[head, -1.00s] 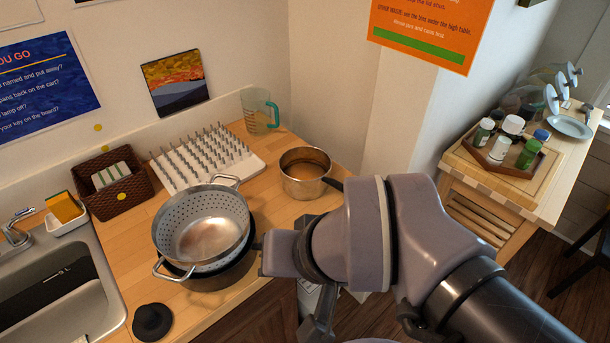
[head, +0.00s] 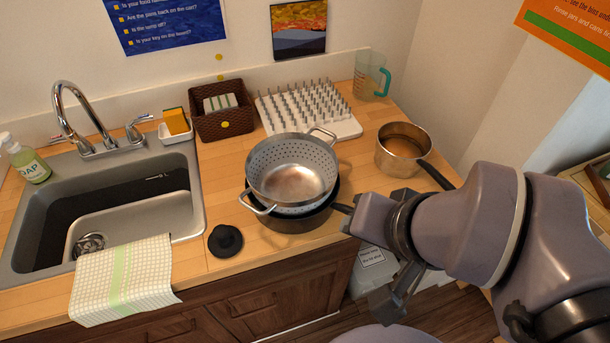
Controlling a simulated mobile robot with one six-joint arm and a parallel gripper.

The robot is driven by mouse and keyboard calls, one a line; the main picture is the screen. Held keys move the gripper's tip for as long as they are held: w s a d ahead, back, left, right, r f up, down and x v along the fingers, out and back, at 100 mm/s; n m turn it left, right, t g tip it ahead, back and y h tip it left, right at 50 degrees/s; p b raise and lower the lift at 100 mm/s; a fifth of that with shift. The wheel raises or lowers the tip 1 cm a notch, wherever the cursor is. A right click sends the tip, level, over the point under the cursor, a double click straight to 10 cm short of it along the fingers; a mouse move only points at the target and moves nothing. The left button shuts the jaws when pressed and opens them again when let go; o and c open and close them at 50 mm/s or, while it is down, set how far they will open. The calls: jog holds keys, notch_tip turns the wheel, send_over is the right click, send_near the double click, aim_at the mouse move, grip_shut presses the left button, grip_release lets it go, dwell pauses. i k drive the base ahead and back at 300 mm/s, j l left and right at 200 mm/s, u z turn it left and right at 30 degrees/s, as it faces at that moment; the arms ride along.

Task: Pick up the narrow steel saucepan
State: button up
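The narrow steel saucepan (head: 398,160) stands upright on the wooden counter at the back right, in the head view. Its dark handle (head: 435,174) points toward the lower right, near my arm. My gripper (head: 390,300) hangs below my wrist, in front of the counter edge and lower in the picture than the saucepan. It is apart from the saucepan. Its fingers are partly hidden and dark, so I cannot tell whether they are open or shut.
A steel colander (head: 292,165) sits in a dark pan (head: 300,222) left of the saucepan. A peg rack (head: 345,129), measuring jug (head: 371,76) and basket (head: 222,121) stand behind. A black lid (head: 225,240) lies near the sink (head: 190,205).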

aim_at(402, 149)
jog(key=j+z, duration=0.35)
jog(key=k+j+z, duration=0.1)
jog(key=j+z, duration=0.3)
jog(key=j, duration=0.1)
